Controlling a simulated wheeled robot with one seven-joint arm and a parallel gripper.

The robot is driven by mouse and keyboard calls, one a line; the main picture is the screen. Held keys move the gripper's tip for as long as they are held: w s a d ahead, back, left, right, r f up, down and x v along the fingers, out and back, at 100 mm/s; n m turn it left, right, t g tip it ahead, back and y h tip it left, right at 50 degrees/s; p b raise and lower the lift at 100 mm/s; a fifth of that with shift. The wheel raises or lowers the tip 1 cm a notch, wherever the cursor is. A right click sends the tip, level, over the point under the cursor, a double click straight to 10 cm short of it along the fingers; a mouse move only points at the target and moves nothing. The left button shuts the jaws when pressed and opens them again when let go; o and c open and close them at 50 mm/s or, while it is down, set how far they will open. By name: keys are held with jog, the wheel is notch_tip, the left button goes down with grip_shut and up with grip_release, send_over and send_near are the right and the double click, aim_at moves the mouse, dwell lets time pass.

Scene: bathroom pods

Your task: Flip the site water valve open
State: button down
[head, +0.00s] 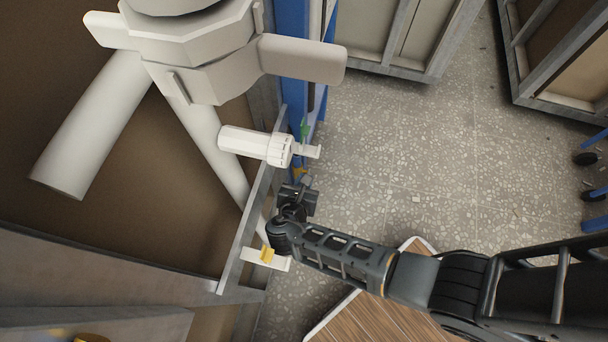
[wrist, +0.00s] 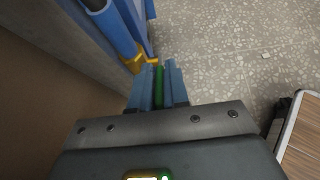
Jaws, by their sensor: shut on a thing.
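My gripper (head: 304,184) is at the left end of my black arm, beside the blue upright at the pod's edge. In the wrist view its two blue-grey fingers (wrist: 159,88) are shut on a narrow green strip, which looks like the water valve's green handle (wrist: 159,84). A yellow fitting (wrist: 136,64) sits just left of the fingers, on blue pipework (wrist: 112,25). In the head view a small green part (head: 304,130) shows on the blue upright above my gripper. The valve body is mostly hidden, and I cannot tell the handle's turn.
White pipes (head: 85,125) and a white cylindrical fitting (head: 255,143) stick out close to my gripper. A grey metal frame rail (head: 240,235) runs below left. A wood-topped board (head: 375,315) lies under my arm.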

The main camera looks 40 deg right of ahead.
jog(key=shift+w+d+r+g+y+p, duration=0.15)
jog(key=shift+g+y+p, duration=0.2)
jog(key=shift+p, duration=0.35)
jog(key=c, duration=1.2)
grip_release()
notch_tip(320, 180, up, 5)
jog(key=shift+d+f+p, duration=0.1)
jog(key=shift+p, duration=1)
jog(key=s+d+r+p, duration=0.2)
jog(key=s+d+r, duration=0.4)
jog(key=d, duration=0.3)
jog(key=shift+s+d, duration=0.15)
jog(key=shift+d, duration=0.15)
jog(key=shift+r, duration=0.1)
jog(key=shift+c, duration=0.3)
